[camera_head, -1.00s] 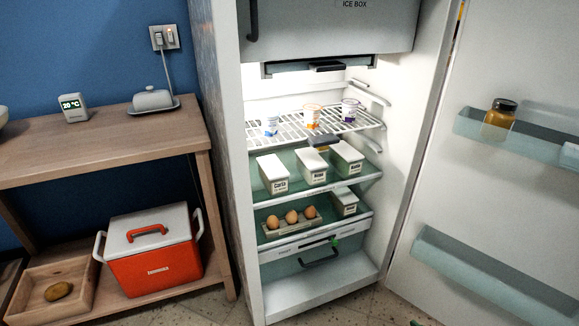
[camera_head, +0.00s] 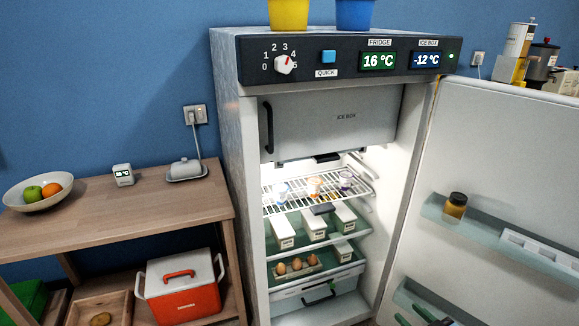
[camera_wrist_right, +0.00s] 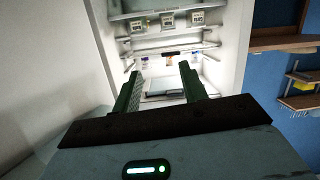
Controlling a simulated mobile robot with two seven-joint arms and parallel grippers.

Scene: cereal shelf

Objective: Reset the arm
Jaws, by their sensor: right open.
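That view looks into the lit fridge, which appears upside down, and the fingers are apart from the shelves. The fridge (camera_head: 232,150) stands open in the head view. Its wire shelf (camera_head: 300,199) holds several small cups, and white boxes and eggs (camera_head: 297,265) sit below. My left gripper is not in view.
The open fridge door (camera_head: 470,150) fills the right side, with a jar (camera_head: 455,206) in its bin. A wooden table (camera_head: 110,215) stands left, with a fruit bowl (camera_head: 38,191) on top and a red cooler (camera_head: 183,288) beneath. Yellow and blue pots stand on the fridge.

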